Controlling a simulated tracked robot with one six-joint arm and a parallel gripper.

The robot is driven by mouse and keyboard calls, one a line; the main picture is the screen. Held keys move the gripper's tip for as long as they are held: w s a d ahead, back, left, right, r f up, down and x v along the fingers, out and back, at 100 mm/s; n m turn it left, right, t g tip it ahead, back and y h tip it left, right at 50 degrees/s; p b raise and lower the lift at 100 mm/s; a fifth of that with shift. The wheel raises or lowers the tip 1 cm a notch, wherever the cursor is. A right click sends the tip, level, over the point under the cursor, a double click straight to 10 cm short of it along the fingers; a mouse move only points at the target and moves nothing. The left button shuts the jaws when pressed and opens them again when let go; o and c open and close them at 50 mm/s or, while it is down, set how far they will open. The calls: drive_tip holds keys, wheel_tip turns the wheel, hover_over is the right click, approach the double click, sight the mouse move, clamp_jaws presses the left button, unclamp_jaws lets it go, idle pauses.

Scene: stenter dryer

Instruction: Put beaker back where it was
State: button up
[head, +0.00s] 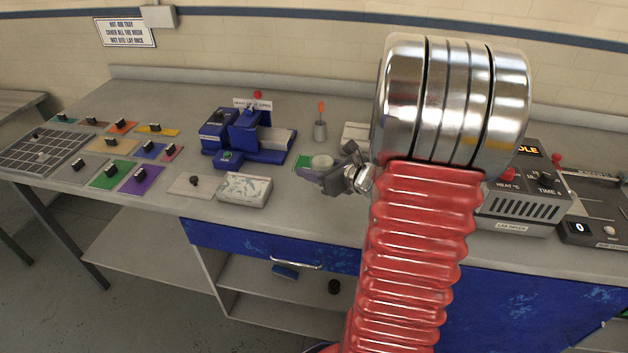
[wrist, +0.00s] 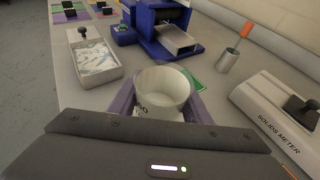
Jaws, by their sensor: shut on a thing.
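The beaker (wrist: 163,92) is a pale, open-topped cup with dark markings on its side; it looks empty in the wrist view. My gripper (wrist: 163,103) is shut on it, with a purple-grey finger on each side. In the head view the beaker (head: 321,161) shows as a pale rim just beyond my gripper (head: 318,174). A green card (wrist: 197,83) lies on the bench just behind and right of the beaker; it also shows in the head view (head: 302,161). The beaker's base is hidden, so I cannot tell whether it touches the bench or card.
A blue machine (head: 247,135) stands behind left. A steel pot with an orange-handled tool (head: 320,130) stands behind. A tray of patterned cloth (head: 244,190) is at left front. The solids meter (wrist: 275,110) is at right. The lab dryer (head: 515,205) stands farther right.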

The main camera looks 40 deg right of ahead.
sight(314, 190)
drive_tip(key=shift+f, duration=0.1)
drive_tip(key=shift+f, duration=1.95)
drive_tip(key=shift+f, duration=0.1)
drive_tip(key=o, duration=1.2)
drive_tip(key=shift+s+d+r, duration=0.1)
drive_tip(key=shift+s+r, duration=0.2)
drive_tip(key=shift+s, duration=0.15)
drive_tip(key=v, duration=1.1)
